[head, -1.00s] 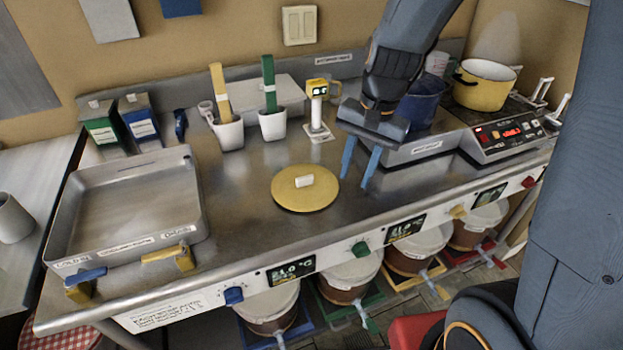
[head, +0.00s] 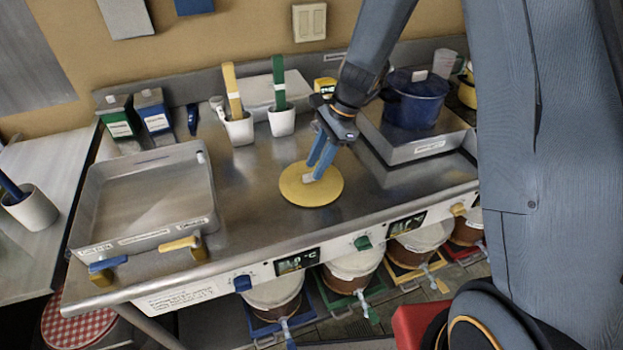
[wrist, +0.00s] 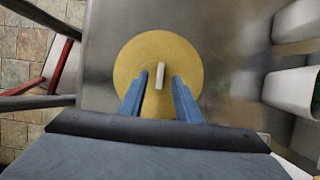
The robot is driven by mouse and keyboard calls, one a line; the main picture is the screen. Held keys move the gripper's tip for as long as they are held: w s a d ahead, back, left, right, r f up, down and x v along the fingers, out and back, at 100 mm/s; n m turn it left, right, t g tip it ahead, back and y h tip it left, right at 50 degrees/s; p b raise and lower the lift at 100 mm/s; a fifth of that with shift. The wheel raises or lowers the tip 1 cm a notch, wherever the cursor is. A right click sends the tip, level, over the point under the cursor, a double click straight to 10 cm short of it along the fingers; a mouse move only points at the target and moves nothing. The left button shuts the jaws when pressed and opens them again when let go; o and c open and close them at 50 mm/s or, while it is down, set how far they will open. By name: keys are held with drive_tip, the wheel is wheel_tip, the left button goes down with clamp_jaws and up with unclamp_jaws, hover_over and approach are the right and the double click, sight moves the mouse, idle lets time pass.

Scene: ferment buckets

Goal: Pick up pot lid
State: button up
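The pot lid (head: 326,192) is a flat yellow disc with a pale block handle (head: 308,178). It lies on the steel counter, right of the tray. My gripper (head: 314,172) has two blue fingers pointing down over the lid, with the tips close to the handle. In the wrist view the fingers (wrist: 160,82) are open, with the handle (wrist: 160,75) between and slightly beyond their tips. A gap shows on each side of the handle. Whether the tips touch the lid, I cannot tell.
A steel tray (head: 209,182) stands at the left. Two white cups (head: 239,130) (head: 282,122) with coloured handles stand behind the lid. A blue pot (head: 416,108) sits on a raised plate (head: 400,150) at the right. Knobs line the counter's front.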

drive_tip(key=shift+x, duration=1.1)
drive_tip(key=shift+c, duration=0.3)
clamp_jaws()
drive_tip(key=shift+r, duration=0.15)
